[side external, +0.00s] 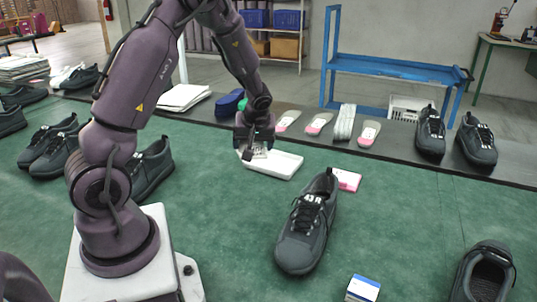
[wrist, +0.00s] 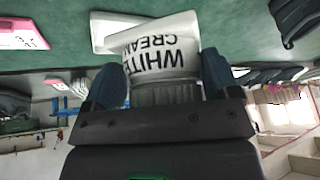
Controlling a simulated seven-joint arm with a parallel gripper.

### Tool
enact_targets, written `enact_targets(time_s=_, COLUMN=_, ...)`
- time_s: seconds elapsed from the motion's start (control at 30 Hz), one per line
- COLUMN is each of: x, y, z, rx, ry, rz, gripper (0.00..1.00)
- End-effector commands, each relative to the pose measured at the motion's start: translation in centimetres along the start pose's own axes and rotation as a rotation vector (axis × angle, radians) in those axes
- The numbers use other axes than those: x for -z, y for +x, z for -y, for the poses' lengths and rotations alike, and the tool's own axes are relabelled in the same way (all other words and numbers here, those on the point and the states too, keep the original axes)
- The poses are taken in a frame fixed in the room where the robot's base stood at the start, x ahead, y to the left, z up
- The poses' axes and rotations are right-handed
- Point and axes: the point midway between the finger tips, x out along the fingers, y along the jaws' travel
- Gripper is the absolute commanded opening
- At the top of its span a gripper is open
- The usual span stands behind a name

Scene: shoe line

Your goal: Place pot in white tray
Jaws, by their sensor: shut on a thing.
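The white pot (wrist: 160,52), marked "WHITE CREAM", sits between the two fingers of my gripper (wrist: 162,78) in the wrist view, where its lettering appears upside down. My gripper is shut on it. In the side view my gripper (side external: 255,140) is just above the left end of the white tray (side external: 285,168), and the pot is mostly hidden there. The shallow white tray lies on the green table; part of it (wrist: 103,32) shows behind the pot in the wrist view. I cannot tell whether the pot touches the tray.
A pink and white box (side external: 347,180) lies right of the tray. A dark shoe (side external: 306,225) stands in front of it. A blue and white box (side external: 362,289) is near the front edge. Insoles and more shoes line the dark strip (side external: 390,150) behind.

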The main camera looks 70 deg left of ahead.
Motion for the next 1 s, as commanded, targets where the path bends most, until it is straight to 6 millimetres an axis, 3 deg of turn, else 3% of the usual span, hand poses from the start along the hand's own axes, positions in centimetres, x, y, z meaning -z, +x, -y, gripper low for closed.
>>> enact_targets(time_s=0.17, x=0.4, y=1.0, z=-0.3, rx=-0.018, ry=-0.042, rz=-0.054, gripper=0.24)
enact_targets(time_s=0.33, x=2.7, y=1.4, z=0.3, rx=-0.022, ry=-0.123, rz=-0.107, gripper=0.24)
enact_targets(time_s=0.57, x=3.5, y=2.1, z=-0.6, rx=-0.039, ry=-0.136, rz=-0.138, gripper=0.24)
enact_targets(time_s=0.6, x=3.8, y=2.6, z=-0.9, rx=-0.038, ry=-0.137, rz=-0.139, gripper=0.13)
enact_targets(time_s=0.67, x=4.6, y=3.5, z=-1.5, rx=-0.039, ry=-0.139, rz=-0.139, gripper=0.00)
enact_targets(time_s=1.0, x=8.4, y=8.6, z=-5.4, rx=-0.038, ry=-0.137, rz=-0.136, gripper=0.00)
